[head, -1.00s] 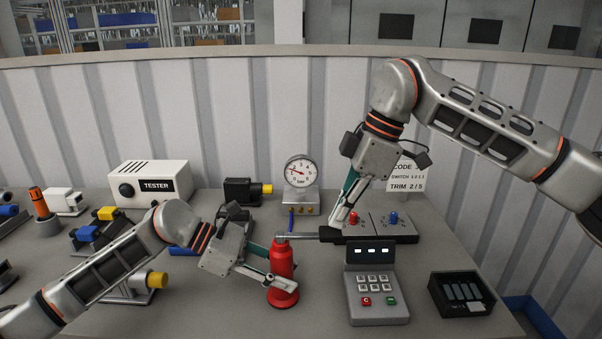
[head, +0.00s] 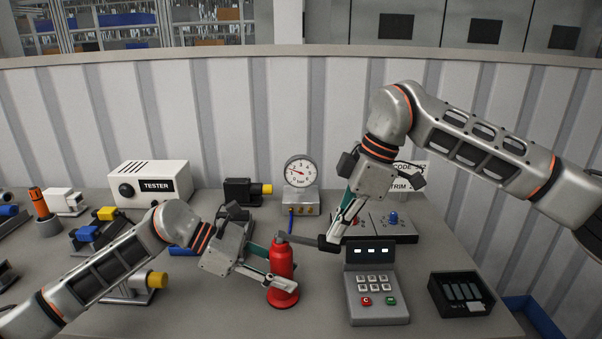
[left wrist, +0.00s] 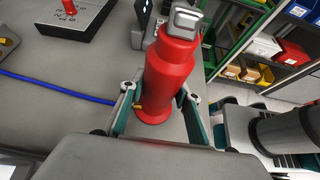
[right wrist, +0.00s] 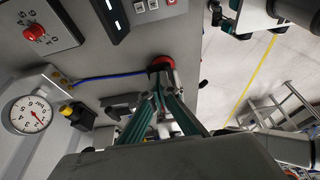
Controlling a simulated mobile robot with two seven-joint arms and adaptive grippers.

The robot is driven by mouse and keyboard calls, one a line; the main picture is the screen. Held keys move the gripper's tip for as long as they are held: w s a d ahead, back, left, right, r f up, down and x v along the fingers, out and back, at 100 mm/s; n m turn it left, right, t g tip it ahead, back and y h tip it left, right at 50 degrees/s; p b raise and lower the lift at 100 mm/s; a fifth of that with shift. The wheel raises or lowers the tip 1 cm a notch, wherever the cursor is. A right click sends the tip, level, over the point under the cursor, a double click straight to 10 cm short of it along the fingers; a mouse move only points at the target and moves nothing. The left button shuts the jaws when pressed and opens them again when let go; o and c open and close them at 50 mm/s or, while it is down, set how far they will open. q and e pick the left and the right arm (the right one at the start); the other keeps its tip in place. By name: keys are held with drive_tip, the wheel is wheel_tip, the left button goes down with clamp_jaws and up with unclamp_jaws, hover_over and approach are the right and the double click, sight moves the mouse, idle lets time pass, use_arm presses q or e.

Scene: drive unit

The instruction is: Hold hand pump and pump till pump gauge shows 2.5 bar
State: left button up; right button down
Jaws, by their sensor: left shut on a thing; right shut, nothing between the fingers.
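The red hand pump (head: 281,268) stands upright on the bench; it also shows in the left wrist view (left wrist: 167,75). My left gripper (head: 268,268) is shut around its body. The pump's lever (head: 303,240) slopes slightly down to the right, ending in a dark grip (head: 328,244). My right gripper (head: 334,238) is shut and empty, its fingertips at the dark grip; exact contact is hard to see.
A keypad unit (head: 377,290) stands right of the pump, with a switch panel (head: 400,228) behind it and a black tray (head: 461,297) farther right. A white tester box (head: 150,182) and several fittings are at left. A blue hose (right wrist: 110,76) runs from the gauge.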

drive_tip(key=shift+s+a+f, duration=0.1)
drive_tip(key=shift+f, duration=0.75)
drive_tip(key=shift+d+r, duration=0.2)
drive_tip(key=shift+r, duration=2.55)
wheel_tip(320, 180, up, 5)
idle(0.6)
idle(0.3)
